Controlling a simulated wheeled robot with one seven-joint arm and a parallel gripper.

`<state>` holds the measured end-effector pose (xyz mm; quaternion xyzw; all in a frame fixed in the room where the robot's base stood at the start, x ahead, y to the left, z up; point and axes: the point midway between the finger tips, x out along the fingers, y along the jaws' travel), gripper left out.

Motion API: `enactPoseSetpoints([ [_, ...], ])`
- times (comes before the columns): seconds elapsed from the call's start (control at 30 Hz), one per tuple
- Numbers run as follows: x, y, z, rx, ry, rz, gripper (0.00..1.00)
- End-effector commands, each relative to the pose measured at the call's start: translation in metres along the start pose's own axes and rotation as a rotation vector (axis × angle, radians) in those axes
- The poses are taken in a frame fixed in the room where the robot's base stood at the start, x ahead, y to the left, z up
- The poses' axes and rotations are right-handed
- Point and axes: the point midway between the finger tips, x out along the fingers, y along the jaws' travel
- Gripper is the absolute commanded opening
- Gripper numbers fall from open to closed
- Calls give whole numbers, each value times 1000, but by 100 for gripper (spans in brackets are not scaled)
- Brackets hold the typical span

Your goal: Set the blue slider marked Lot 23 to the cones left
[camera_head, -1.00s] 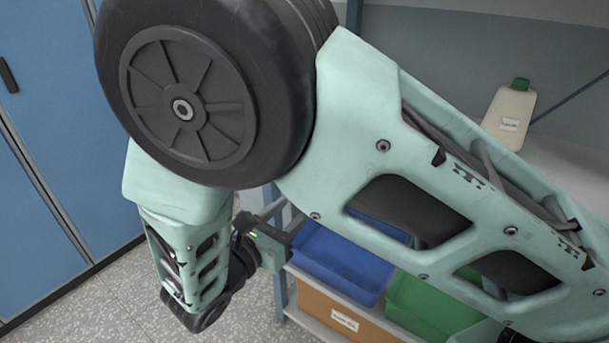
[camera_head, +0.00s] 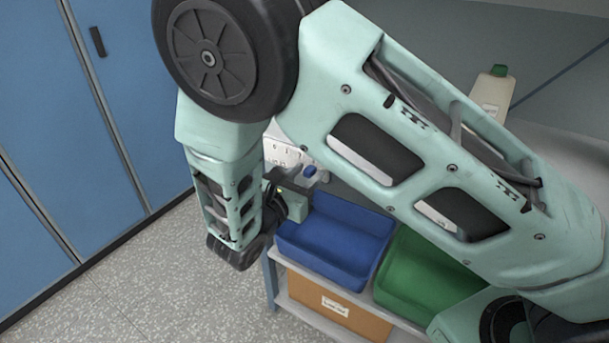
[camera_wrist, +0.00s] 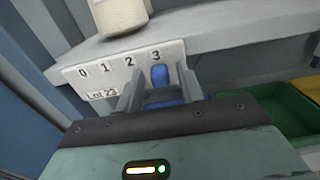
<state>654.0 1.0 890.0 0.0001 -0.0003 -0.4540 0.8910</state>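The blue slider (camera_wrist: 159,75) sits just below the 3 on a white scale plate (camera_wrist: 92,73), at the right end of the row 0, 1, 2, 3. A tag reading Lot 23 (camera_wrist: 102,94) is on the plate's lower left. The slider also shows in the head view (camera_head: 309,171), at the right of the plate (camera_head: 282,153). My gripper (camera_wrist: 160,84) is open, its fingers on either side of the slider in the wrist view; I cannot tell whether they touch it. A cream, rounded object (camera_wrist: 121,14), cut off by the frame, stands on the shelf above the plate.
A blue bin (camera_head: 330,240) and a green bin (camera_head: 425,275) lie below, over a brown box (camera_head: 335,312). A cream container with a green top (camera_head: 493,95) stands on the shelf at right. Blue cabinets (camera_head: 120,110) stand left, with open floor before them.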

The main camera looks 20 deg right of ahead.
Motion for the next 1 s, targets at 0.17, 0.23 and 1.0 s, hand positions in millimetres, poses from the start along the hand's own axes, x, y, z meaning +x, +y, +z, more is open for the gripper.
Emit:
enactPoseSetpoints([
  [0.17,0,0,0,0,0,0,0],
  [0.23,0,0,0,0,0,0,0],
  [1.0,-1,36,0,-1,1,1,42],
])
